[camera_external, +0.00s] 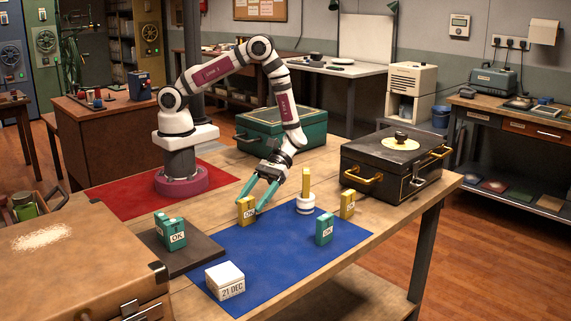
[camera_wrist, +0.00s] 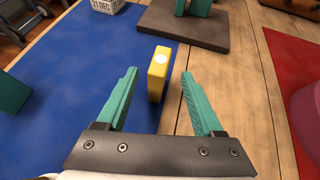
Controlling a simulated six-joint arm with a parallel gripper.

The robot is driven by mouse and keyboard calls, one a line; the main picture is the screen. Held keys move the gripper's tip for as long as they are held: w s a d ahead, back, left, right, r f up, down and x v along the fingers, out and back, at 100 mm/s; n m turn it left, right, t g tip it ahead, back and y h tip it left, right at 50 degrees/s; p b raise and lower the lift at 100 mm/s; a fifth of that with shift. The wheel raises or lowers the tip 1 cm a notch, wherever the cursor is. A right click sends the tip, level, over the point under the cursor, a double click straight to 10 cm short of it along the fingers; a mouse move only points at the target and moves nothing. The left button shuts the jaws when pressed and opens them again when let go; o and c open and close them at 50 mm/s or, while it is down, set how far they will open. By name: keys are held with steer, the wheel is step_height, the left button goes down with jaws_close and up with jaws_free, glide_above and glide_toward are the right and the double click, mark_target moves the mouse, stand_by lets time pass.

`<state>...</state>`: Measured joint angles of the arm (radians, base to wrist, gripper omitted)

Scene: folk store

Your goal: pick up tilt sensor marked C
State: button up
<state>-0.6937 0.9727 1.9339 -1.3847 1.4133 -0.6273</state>
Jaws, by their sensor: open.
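No letter C is legible on any block. A yellow block (camera_external: 246,212) with an OK label stands upright at the blue mat's edge. In the wrist view the yellow block (camera_wrist: 159,72) shows a pale round spot on top, just ahead of and between my fingertips. My gripper (camera_external: 252,203) is open with teal fingers and reaches down at this block; whether it touches is unclear. Another yellow OK block (camera_external: 347,204) stands farther right. One teal OK block (camera_external: 324,229) stands on the blue mat, and teal OK blocks (camera_external: 173,234) stand on a dark board.
A white round holder (camera_external: 305,205) with a yellow upright piece stands right of my gripper. A white date block (camera_external: 225,280) is at the front of the blue mat (camera_external: 275,265). A black case (camera_external: 380,175), a green case (camera_external: 255,135) and a brown case (camera_external: 60,275) flank the area.

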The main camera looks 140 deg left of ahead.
mark_target(241, 217)
steer(key=x, duration=0.6)
steer(key=shift+w+f, duration=0.1)
steer(key=shift+f, duration=0.05)
jaws_close()
